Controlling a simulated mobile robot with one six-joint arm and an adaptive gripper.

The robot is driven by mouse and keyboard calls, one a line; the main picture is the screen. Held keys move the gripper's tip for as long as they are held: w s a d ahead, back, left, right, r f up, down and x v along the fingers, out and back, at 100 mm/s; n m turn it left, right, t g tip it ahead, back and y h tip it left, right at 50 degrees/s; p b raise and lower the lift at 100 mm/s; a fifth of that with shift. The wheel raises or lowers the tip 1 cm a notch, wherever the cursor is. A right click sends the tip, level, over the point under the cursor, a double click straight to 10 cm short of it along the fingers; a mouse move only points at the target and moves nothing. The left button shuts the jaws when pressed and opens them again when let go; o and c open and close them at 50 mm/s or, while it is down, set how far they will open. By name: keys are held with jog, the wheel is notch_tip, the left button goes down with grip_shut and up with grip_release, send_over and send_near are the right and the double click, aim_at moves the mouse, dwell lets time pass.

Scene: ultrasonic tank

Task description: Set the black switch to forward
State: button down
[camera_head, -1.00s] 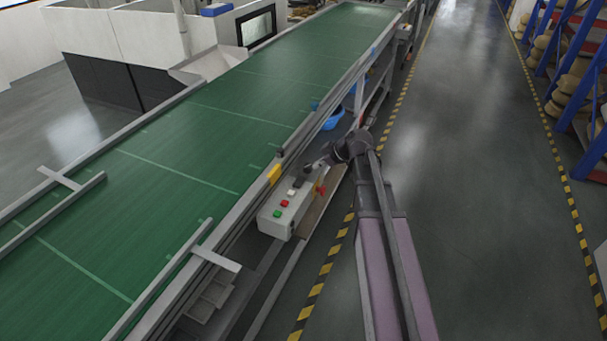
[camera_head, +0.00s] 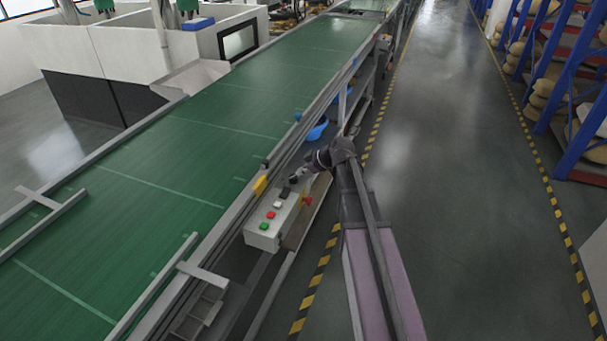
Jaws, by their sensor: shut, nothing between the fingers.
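The control box (camera_head: 262,236) is a light grey box fixed to the side of the conveyor. On its top sit a green button (camera_head: 264,226), a red button (camera_head: 270,214), a white button (camera_head: 277,205) and, at the far end, the small black switch (camera_head: 285,192). A red knob (camera_head: 308,200) sticks out of its right side. My gripper (camera_head: 294,180) is shut and empty, with its tip close to the black switch. I cannot tell whether it touches the switch. The switch's setting is too small to read.
The green conveyor belt (camera_head: 150,171) runs along the left, with a metal side rail. A yellow block (camera_head: 260,186) sits on the rail near the box. A blue bin (camera_head: 317,130) lies beyond my gripper. The aisle floor (camera_head: 440,200) at right is clear, with blue racks (camera_head: 560,80) beyond.

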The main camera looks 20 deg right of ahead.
jog(key=b, duration=0.6)
send_over(287, 192)
notch_tip(287, 192, down, 6)
jog(key=shift+f, duration=0.1)
jog(key=shift+w+d+f+b, duration=0.1)
jog(key=shift+d+f+b, duration=0.05)
jog(key=shift+f+b, duration=0.7)
jog(key=shift+w+d+f+b, duration=0.1)
jog(key=shift+f+b, duration=0.65)
jog(key=shift+f, duration=0.15)
